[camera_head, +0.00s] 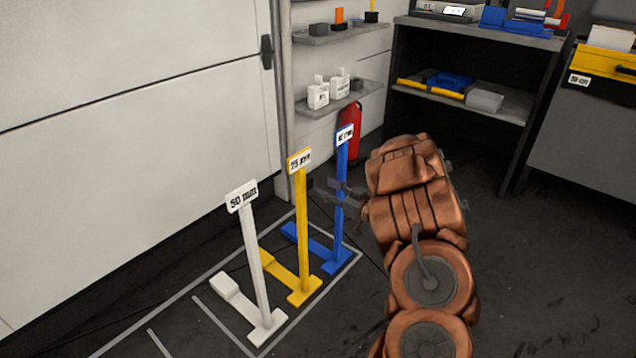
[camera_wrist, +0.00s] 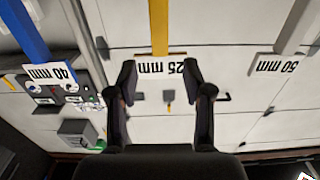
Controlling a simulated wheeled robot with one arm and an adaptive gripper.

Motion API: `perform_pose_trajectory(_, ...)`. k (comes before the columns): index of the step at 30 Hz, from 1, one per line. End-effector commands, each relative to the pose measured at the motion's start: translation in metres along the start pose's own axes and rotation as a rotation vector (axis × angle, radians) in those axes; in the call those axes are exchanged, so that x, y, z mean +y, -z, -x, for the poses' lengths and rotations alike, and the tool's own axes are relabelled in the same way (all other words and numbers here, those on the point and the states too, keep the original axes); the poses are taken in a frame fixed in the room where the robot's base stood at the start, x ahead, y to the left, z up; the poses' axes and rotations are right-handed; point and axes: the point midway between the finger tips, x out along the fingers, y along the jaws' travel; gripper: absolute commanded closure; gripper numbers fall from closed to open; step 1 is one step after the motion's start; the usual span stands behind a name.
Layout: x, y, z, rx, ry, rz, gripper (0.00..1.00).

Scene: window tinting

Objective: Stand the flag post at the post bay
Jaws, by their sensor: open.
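Three flag posts stand upright on flat feet inside a white-lined floor bay (camera_head: 202,308): a white one (camera_head: 254,262) with a 50 mm sign, a yellow one (camera_head: 302,230) with a 25 mm sign, and a blue one (camera_head: 341,225) with a 40 mm sign. My gripper (camera_head: 328,190) is open and empty, right of the yellow post and overlapping the blue post in the head view. In the wrist view, upside down, the yellow post (camera_wrist: 158,25) lines up between my open fingers (camera_wrist: 165,82); the blue (camera_wrist: 30,35) and white (camera_wrist: 295,30) posts stand either side.
A white panelled door (camera_head: 130,120) is behind the posts. Wall shelves (camera_head: 340,98) and a red fire extinguisher (camera_head: 351,118) are behind the blue post. A dark shelf unit (camera_head: 508,105) and cabinet (camera_head: 580,135) stand right. Floor at lower right is clear.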

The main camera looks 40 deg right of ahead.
Motion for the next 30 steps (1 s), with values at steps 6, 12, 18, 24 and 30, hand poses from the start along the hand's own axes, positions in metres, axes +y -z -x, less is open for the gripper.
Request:
perform_pose_trajectory(6, 0.0, 0.0, 0.008, -0.001, -0.002, -0.001, 0.5)
perform_pose_trajectory(12, 0.003, 0.0, 0.003, -0.033, -0.02, 0.022, 0.5)
perform_pose_trajectory(18, 0.023, 0.002, -0.012, -0.204, -0.144, 0.131, 0.5)
perform_pose_trajectory(24, 0.042, 0.012, -0.013, -0.402, -0.314, 0.223, 0.5)
perform_pose_trajectory(30, 0.042, 0.027, 0.001, -0.581, -0.469, 0.253, 0.5)
